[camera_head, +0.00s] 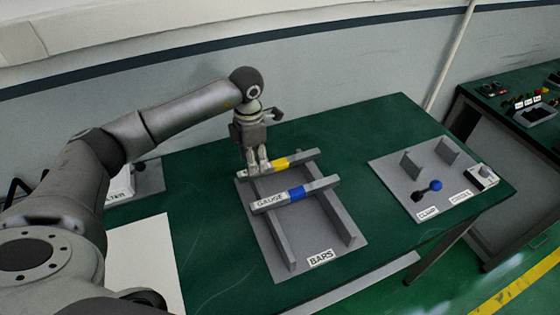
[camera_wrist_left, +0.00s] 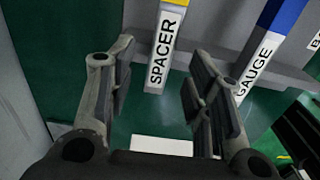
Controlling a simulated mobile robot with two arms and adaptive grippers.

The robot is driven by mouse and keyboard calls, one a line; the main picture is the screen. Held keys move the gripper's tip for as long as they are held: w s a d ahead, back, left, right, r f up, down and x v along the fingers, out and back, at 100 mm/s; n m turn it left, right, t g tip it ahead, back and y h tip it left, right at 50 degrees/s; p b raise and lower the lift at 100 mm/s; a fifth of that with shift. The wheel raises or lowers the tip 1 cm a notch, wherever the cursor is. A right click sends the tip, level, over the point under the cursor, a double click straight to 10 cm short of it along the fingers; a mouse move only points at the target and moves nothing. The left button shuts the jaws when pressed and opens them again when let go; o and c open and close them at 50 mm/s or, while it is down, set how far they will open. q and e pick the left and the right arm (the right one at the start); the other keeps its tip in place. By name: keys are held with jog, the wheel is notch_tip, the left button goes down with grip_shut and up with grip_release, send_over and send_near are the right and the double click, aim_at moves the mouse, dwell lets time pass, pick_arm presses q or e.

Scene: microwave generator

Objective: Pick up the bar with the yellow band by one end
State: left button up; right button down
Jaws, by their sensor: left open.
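The bar with the yellow band (camera_head: 301,157) lies across the rack marked BARS (camera_head: 320,272) in the head view. In the left wrist view the same bar (camera_wrist_left: 165,45) is lettered SPACER, with its yellow band at the top edge. My left gripper (camera_head: 257,168) points down at the bar's left end and hides part of it. In the wrist view its open fingers (camera_wrist_left: 163,60) appear on either side of that end. I cannot tell whether the fingertips reach down beside it. My right gripper is not in view.
A parallel bar with a blue band, lettered GAUGE (camera_head: 268,201), lies just in front on the same rack. A grey plate (camera_head: 390,179) with uprights and a blue-ended part stands to the right. A white sheet (camera_head: 145,262) lies left. A wall runs behind the table.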

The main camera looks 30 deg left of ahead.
pick_arm(q)
jog(key=f, duration=0.1)
jog(key=f+p, duration=0.1)
jog(key=f, duration=0.1)
jog(key=shift+w+d, duration=0.2)
jog(key=shift+d, duration=0.05)
jog(key=shift+a+f, duration=0.1)
jog(key=shift+f, duration=0.2)
grip_shut()
